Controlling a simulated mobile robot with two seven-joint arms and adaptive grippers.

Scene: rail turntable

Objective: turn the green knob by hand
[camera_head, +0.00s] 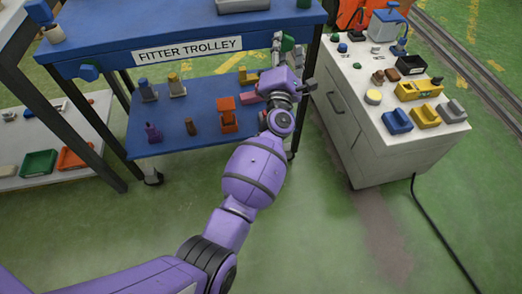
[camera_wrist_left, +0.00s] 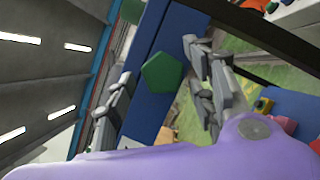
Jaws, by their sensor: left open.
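The green knob (camera_head: 287,43) sits at the right end of the blue front rail of the trolley (camera_head: 130,57). In the left wrist view the green knob (camera_wrist_left: 162,74) shows as a flat, many-sided face on the blue rail. My left gripper (camera_head: 286,48) is at the knob, its arm reaching up from the bottom left. In the left wrist view my left gripper (camera_wrist_left: 158,62) is open, with one finger on each side of the knob and visible gaps. I cannot tell how deep the fingers reach. My right gripper is not in view.
A blue knob (camera_head: 89,73) is at the rail's left end. The trolley's lower shelf (camera_head: 168,112) holds several small items, including an orange one (camera_head: 228,120). A white cabinet (camera_head: 343,110) with parts on top stands close on the right. The green floor in front is clear.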

